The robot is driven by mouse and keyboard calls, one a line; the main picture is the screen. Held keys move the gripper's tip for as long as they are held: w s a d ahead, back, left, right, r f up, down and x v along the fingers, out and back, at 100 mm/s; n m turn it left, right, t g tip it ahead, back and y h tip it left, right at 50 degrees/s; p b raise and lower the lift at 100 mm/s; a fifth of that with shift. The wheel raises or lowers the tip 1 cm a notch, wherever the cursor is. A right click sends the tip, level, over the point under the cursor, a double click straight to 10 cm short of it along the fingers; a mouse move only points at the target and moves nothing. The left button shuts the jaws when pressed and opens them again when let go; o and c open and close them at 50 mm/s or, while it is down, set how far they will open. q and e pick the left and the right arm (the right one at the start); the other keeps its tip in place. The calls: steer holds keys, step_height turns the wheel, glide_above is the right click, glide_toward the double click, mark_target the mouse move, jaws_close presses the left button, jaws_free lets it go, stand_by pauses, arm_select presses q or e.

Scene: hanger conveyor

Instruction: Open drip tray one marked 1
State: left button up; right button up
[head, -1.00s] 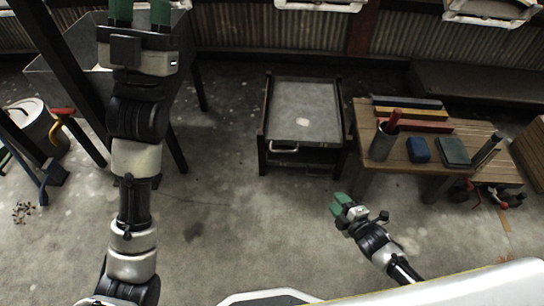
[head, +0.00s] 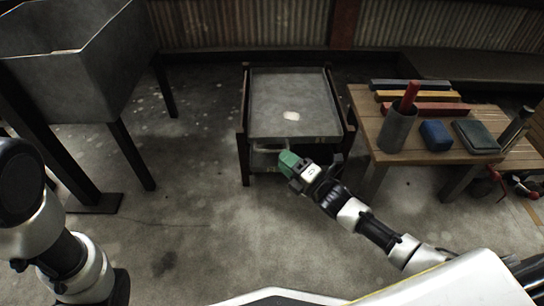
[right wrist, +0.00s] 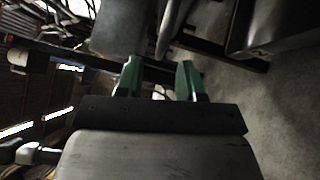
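The drip tray (head: 290,90) is a grey, shallow tray in a dark stand at the middle of the head view. A pale patch lies on it, and I cannot read a mark 1. Its pale handle (head: 262,148) is at the front, partly hidden by my right gripper (head: 287,161). In the right wrist view, the green fingers of the right gripper (right wrist: 158,70) are apart. A grey bar (right wrist: 174,28), apparently the handle, lies just ahead of the gap; I cannot tell whether they touch. My left gripper is out of view; only its arm shows at the left.
A wooden table (head: 429,150) stands to the right with a grey cup (head: 396,130), a blue block (head: 436,134) and coloured bars. A grey bin on legs (head: 85,65) stands at the left. The floor in front of the stand is clear.

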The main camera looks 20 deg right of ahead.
mark_target(273, 151)
steer(key=b+x, duration=0.2)
steer(key=x, duration=0.2)
steer(key=shift+w+f, duration=0.15)
steer(key=shift+f, duration=0.05)
steer(key=shift+w+a+r, duration=0.25)
steer(key=shift+w, duration=0.15)
jaws_close()
